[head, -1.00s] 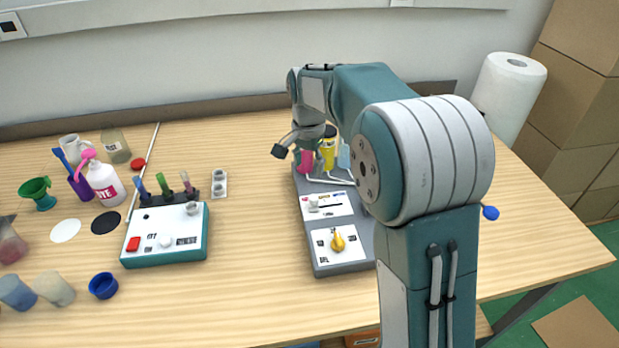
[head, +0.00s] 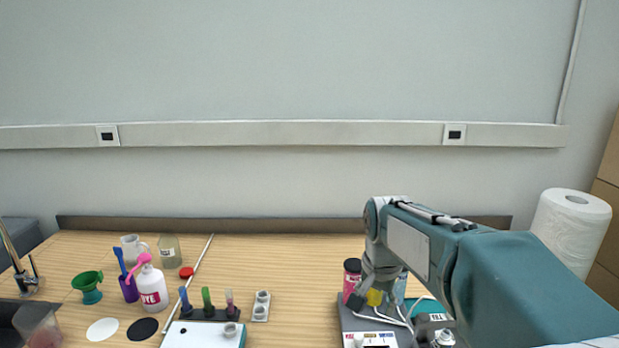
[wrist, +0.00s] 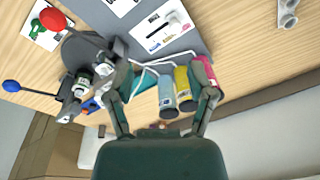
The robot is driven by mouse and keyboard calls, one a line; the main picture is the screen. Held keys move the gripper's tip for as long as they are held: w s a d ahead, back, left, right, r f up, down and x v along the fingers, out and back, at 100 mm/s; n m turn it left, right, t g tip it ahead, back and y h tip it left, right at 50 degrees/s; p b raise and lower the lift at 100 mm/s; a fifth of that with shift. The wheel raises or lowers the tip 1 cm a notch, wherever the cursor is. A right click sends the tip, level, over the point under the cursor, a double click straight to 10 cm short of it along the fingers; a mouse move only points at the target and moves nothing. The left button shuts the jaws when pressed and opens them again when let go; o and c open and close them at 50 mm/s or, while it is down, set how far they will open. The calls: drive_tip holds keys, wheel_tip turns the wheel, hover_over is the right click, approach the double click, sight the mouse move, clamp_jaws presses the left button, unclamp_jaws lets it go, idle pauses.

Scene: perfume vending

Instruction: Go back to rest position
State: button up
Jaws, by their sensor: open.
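My gripper (wrist: 166,86) is open in the wrist view, its two fingers spread apart. A grey-blue bottle (wrist: 167,94), a yellow bottle (wrist: 185,90) and a pink bottle (wrist: 204,72) show between and beyond the fingers. I cannot tell how far the fingers are above them. In the head view the pink bottle (head: 352,277) and the yellow bottle (head: 375,297) stand at the back of the grey station (head: 349,322). My arm reaches in from the right and hides part of the station. The fingers are hard to make out there.
On the left of the table stand a white dye bottle (head: 151,288), a green funnel (head: 88,287), and a rack of coloured tubes (head: 207,313). A paper towel roll (head: 571,235) stands at the right.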

drive_tip(key=s+d+n+t, duration=0.1)
drive_tip(key=s+n+t, duration=0.1)
drive_tip(key=s, duration=0.9)
drive_tip(key=s+d+n+t, duration=0.1)
drive_tip(key=s+n, duration=0.3)
drive_tip(key=s, duration=0.6)
drive_tip(key=shift+s+d+n+t, duration=0.3)
drive_tip(key=shift+s+d+t, duration=0.1)
drive_tip(key=shift+t, duration=0.1)
